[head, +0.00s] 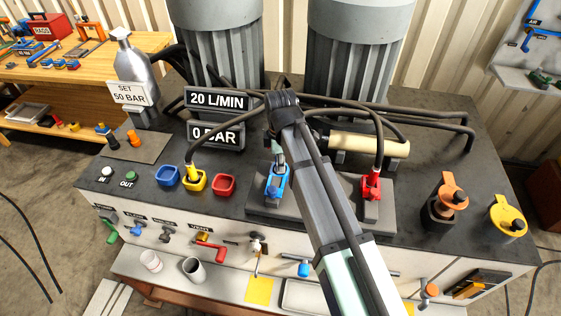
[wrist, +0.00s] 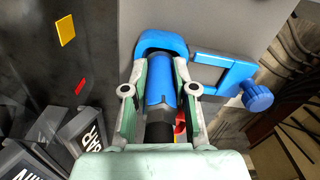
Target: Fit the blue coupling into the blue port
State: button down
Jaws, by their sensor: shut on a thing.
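The blue coupling (wrist: 160,88) lies lengthwise between my green-padded fingers in the wrist view, with a black end toward me. My gripper (wrist: 158,92) is shut on it. The coupling's far end sits at or in a blue holder (wrist: 208,58) with a side knob. In the head view the blue holder (head: 276,184) stands on a grey block, with my gripper (head: 279,165) over it, partly hidden by my arm. The blue port (head: 167,176) is at the left of the three coloured ports and looks empty.
A hose with a yellow coupling is in the yellow port (head: 194,182); the red port (head: 224,185) looks empty. A red coupling (head: 371,186) stands right on a hose. Signs (head: 217,100) and grey cylinders stand behind. Orange (head: 450,196) and yellow (head: 508,219) capped fittings are at right.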

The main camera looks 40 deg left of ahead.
jog(key=shift+f, duration=0.2)
jog(key=c, duration=0.9)
grip_release()
jog(key=shift+r, duration=0.1)
notch_tip(320, 180, up, 12)
jog(key=b, duration=0.3)
jog(key=shift+r, duration=0.15)
